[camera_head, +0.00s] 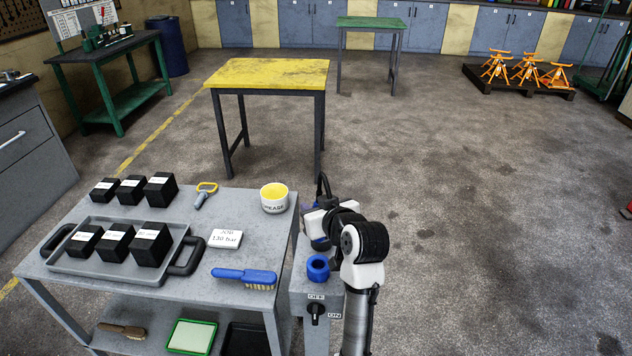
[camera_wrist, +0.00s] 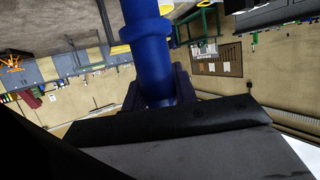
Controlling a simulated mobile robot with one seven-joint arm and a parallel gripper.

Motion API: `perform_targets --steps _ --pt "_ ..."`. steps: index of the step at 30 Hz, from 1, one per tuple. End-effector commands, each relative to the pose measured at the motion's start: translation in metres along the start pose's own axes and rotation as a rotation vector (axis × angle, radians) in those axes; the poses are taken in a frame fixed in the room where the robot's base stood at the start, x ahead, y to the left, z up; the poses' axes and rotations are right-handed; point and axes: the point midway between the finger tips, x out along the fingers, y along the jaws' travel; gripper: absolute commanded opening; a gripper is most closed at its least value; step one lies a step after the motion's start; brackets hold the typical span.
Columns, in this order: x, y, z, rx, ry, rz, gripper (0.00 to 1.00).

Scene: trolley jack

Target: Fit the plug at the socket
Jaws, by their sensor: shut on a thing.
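My gripper (camera_head: 318,222) is in the head view, beside the right end of the trolley and above the grey post (camera_head: 300,285). In the wrist view, its dark jaws (camera_wrist: 157,88) are shut on the blue plug (camera_wrist: 152,55). In the head view, the plug is mostly hidden by my wrist, with a bit of blue (camera_head: 320,244) showing under the gripper. The socket (camera_head: 318,268), a blue ring with a dark opening, sits on top of the post. The plug looks apart from it, behind and above; the exact gap is unclear.
A rotary switch (camera_head: 316,310) with off and on labels is on the post's front. The trolley (camera_head: 240,205) holds black blocks, a tray (camera_head: 80,265), a blue brush (camera_head: 243,277) and a tub (camera_head: 274,204). Open floor (camera_head: 480,220) lies to the right.

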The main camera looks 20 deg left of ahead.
Motion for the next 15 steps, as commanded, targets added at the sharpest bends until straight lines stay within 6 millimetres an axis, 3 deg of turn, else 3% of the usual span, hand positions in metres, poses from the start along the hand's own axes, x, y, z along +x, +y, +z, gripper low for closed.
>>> perform_targets --steps 15 --pt "0.0011 -0.001 0.009 -0.004 -0.002 0.006 0.03"
